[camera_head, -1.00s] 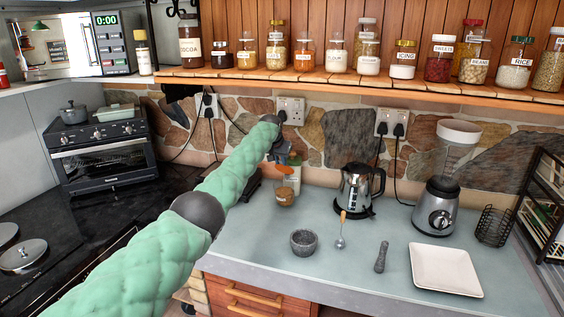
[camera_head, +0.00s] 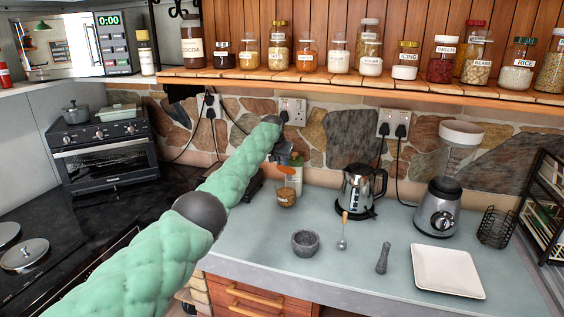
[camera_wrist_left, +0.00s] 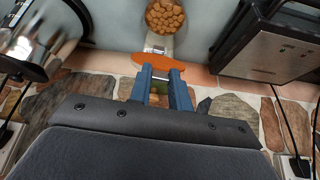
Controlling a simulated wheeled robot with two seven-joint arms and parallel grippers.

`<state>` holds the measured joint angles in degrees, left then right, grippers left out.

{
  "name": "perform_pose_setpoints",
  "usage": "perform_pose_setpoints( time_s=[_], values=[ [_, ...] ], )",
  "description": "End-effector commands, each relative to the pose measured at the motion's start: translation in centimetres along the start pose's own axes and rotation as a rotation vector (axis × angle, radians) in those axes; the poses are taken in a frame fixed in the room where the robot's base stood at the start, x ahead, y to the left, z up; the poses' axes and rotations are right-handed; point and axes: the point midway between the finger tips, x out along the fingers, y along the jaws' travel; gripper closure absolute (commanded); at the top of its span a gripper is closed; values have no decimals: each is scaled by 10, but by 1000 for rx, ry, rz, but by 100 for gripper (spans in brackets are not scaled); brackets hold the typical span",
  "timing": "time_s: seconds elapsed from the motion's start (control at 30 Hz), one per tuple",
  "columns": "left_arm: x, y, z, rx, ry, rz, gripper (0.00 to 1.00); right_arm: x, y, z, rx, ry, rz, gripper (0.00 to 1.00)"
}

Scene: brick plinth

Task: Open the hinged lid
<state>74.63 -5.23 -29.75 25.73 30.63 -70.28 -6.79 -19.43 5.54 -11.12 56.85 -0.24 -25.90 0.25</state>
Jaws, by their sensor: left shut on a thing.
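A small glass jar (camera_head: 286,196) with brown contents stands on the grey-blue worktop near the back wall. Its orange lid (camera_head: 287,170) is above it, tilted. In the left wrist view the jar's round brown contents (camera_wrist_left: 165,18) show, with the orange lid (camera_wrist_left: 160,66) off to one side of them, joined near a metal clasp. My left gripper (camera_head: 284,157) reaches the lid from behind and above. In the left wrist view its blue fingers (camera_wrist_left: 161,84) are shut on the lid's edge. My right gripper is in neither view.
A kettle (camera_head: 357,190) and a blender (camera_head: 438,208) stand right of the jar. A stone mortar (camera_head: 305,243), spoon (camera_head: 343,232), pestle (camera_head: 383,258) and white plate (camera_head: 448,271) lie in front. A spice shelf (camera_head: 350,83) runs above. The worktop between is clear.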

Motion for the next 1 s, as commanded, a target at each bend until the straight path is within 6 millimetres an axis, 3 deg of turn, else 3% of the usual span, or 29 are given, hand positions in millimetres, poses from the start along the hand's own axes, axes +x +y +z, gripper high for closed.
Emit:
perform_pose_setpoints(
  time_s=[0.27, 0.3, 0.4, 0.77, 1.0],
  values=[
    [2, -1, 2, -1, -4, 0, 100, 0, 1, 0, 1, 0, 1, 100],
    [2, -1, 2, -1, -4, 0, 77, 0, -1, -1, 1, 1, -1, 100],
    [2, 0, 2, -1, -3, 0, 58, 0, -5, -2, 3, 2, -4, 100],
    [-1, 0, 0, 0, 0, 0, 58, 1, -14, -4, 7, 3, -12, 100],
    [-17, 0, 1, 1, 1, 2, 58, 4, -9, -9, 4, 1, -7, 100]
  ],
)
